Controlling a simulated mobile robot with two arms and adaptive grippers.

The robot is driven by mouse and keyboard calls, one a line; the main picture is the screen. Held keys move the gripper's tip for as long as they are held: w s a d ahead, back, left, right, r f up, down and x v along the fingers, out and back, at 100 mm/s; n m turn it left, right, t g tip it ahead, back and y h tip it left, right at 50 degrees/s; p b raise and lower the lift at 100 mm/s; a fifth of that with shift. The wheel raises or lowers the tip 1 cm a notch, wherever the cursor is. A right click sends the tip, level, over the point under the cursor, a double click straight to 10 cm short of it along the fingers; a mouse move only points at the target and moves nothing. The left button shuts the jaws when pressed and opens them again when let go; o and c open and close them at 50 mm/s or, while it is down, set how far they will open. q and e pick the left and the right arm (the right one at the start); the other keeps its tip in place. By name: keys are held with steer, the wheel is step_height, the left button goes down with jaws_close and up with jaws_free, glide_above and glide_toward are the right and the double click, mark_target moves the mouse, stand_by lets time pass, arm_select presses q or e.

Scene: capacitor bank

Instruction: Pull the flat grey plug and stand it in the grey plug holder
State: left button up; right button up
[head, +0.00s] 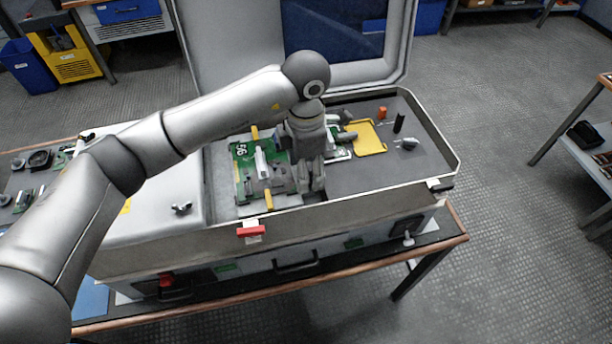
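My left gripper (311,186) reaches down from above into the open grey case, just right of a green circuit board (243,172) marked 56. Its fingers point down, and the small view does not show whether they are apart or closed on something. A pale grey upright part (262,162) stands on the board, left of the gripper. I cannot tell for certain which part is the flat grey plug, or which is the grey plug holder; the gripper hides the area behind and below it. My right gripper is not in view.
The case lid (405,40) stands open behind. A yellow frame (369,138), an orange part (382,112), a black cylinder (399,123) and a small grey part (408,144) sit on the right-hand panel. Its front right area is clear. A red latch (251,231) is on the front rim.

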arm_select(q)
steer(key=shift+r, duration=0.15)
step_height(320, 180, up, 12)
stand_by(0.4)
